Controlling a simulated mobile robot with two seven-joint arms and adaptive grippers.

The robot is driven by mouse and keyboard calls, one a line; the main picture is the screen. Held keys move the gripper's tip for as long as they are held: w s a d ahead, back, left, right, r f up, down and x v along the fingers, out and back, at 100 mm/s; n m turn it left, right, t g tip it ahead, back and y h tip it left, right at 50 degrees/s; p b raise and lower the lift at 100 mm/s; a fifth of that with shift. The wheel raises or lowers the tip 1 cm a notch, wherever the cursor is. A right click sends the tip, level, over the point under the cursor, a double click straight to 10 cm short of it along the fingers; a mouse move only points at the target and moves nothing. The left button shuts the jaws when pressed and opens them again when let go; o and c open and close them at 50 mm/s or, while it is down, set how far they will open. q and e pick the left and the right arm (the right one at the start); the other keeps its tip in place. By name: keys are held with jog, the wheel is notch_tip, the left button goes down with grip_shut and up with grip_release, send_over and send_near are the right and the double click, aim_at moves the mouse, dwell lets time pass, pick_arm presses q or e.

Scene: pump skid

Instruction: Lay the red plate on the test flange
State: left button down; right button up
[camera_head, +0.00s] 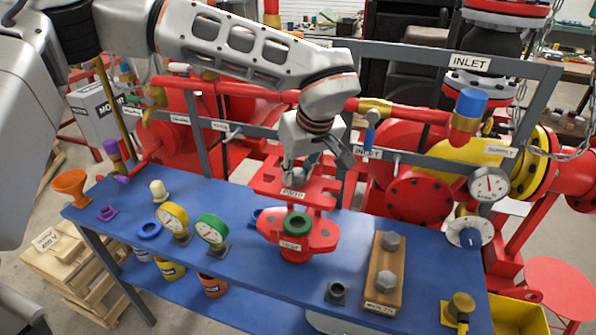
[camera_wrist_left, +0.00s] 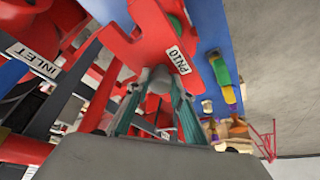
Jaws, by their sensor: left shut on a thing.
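The red plate (camera_head: 265,188) carries a PN10 label and hangs from my left gripper (camera_head: 300,172), above the table. In the left wrist view the red plate (camera_wrist_left: 140,52) fills the upper middle, and the left gripper (camera_wrist_left: 160,82) is shut on it. The red test flange (camera_head: 322,242), labelled TEST, stands on the blue table just in front of and below the plate in the head view. A green ring (camera_head: 297,223) lies on top of the flange. The exact gap between plate and flange cannot be told. My right gripper is out of view.
The blue table (camera_head: 350,225) holds a yellow gauge (camera_head: 172,218) and green gauge (camera_head: 211,231) left of the flange. Red pipes and a grey frame stand behind.

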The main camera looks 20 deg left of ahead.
aim_at(300, 188)
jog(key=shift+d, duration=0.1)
pick_arm(q)
jog(key=shift+f, duration=0.9)
notch_tip(300, 188, down, 2)
jog(key=shift+f+b, duration=0.1)
jog(key=shift+b, duration=0.2)
jog(key=shift+f+b, duration=0.55)
jog(key=shift+f, duration=0.45)
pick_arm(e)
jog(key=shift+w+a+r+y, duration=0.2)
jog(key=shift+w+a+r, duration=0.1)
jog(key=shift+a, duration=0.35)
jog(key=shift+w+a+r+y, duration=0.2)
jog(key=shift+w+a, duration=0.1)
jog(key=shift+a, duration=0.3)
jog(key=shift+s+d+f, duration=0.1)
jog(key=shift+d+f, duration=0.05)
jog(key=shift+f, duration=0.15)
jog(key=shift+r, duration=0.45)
